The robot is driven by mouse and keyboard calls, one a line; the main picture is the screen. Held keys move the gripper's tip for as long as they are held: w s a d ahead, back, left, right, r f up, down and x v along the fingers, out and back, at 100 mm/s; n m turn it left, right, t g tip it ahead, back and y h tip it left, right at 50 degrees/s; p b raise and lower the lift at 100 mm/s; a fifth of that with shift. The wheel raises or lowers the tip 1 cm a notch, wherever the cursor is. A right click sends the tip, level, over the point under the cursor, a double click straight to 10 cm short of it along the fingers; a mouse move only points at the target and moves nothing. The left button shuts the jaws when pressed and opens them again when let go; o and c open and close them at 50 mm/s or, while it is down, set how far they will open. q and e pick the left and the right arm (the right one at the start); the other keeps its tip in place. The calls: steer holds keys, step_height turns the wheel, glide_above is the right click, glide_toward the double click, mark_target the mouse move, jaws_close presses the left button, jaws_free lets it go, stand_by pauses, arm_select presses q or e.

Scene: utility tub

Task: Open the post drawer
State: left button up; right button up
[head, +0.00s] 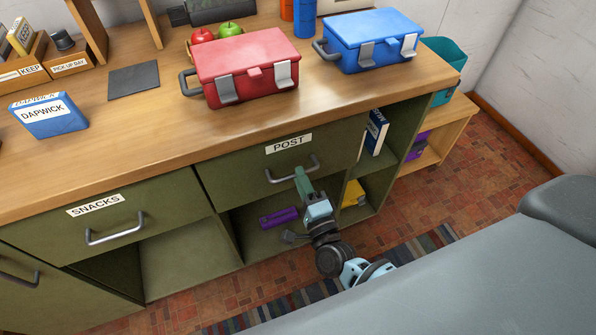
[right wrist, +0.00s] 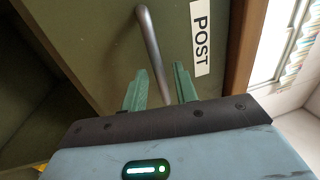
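The post drawer (head: 240,172) is an olive-green front under the wooden counter, with a white POST label (head: 289,144) and a grey bar handle (head: 275,179). It looks shut, flush with the cabinet. My right gripper (head: 301,172) is at the handle, covering part of it. In the right wrist view, the green fingers of the right gripper (right wrist: 159,84) are apart, with the handle (right wrist: 150,45) running between them. A gap shows beside the bar, so I see no firm grip. The POST label (right wrist: 201,38) is just beyond one finger. My left gripper is not in view.
A SNACKS drawer (head: 150,212) is left of it. Open cubbies below hold a purple object (head: 279,217) and a yellow one (head: 353,193). A red toolbox (head: 240,66) and a blue toolbox (head: 372,40) stand on the counter. A grey padded surface (head: 470,275) fills the lower right.

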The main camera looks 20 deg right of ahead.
steer(key=shift+w+r, duration=0.15)
steer(key=shift+w, duration=1)
jaws_close()
